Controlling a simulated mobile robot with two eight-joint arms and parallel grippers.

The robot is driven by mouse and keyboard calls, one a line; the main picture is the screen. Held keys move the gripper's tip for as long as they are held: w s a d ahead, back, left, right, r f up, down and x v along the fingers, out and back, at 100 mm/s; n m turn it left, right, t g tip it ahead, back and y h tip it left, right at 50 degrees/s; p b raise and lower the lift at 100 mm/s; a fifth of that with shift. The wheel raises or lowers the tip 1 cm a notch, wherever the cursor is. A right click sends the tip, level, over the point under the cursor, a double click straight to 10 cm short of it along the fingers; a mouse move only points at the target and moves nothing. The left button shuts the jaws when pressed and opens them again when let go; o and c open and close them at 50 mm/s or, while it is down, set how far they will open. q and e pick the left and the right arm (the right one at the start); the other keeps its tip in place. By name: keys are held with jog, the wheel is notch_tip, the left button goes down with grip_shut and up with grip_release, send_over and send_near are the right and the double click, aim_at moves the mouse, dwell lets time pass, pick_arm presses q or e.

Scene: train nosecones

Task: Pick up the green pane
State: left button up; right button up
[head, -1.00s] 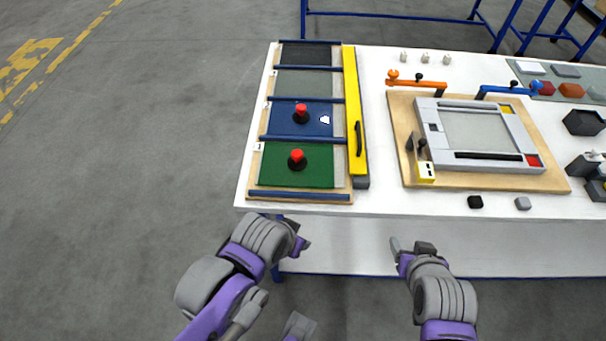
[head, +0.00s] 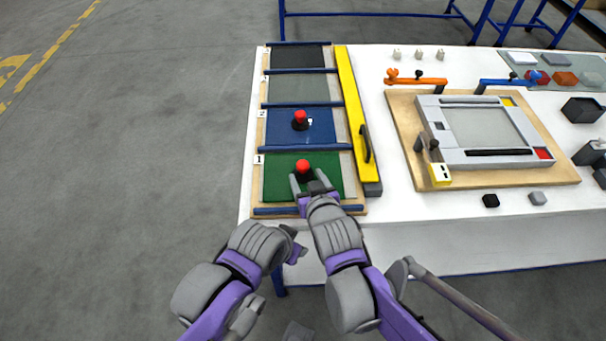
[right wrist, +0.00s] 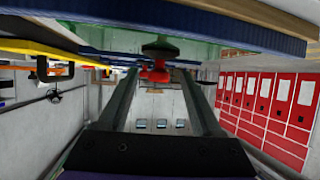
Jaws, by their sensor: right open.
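The green pane (head: 277,177) lies flat in the nearest slot of the rack, marked 1, with a red-topped black knob (head: 303,166) standing on it. My right gripper (head: 308,181) is open over the near part of the pane, its fingers reaching toward the knob. In the right wrist view the red knob (right wrist: 157,73) shows between the far ends of the two fingers; I cannot tell whether they touch it. My left gripper (head: 298,246) hangs in front of the table's near edge, empty; its jaw opening is unclear.
A blue pane (head: 283,127) with its own red knob lies in slot 2, with grey and dark panes behind. A yellow bar with a black handle (head: 354,110) runs along the rack's right side. A grey frame fixture (head: 455,160) stands on a wooden board further right.

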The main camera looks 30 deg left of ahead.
aim_at(304, 171)
jog(key=x, duration=0.5)
jog(key=shift+w, duration=0.1)
grip_shut()
dwell(1.3)
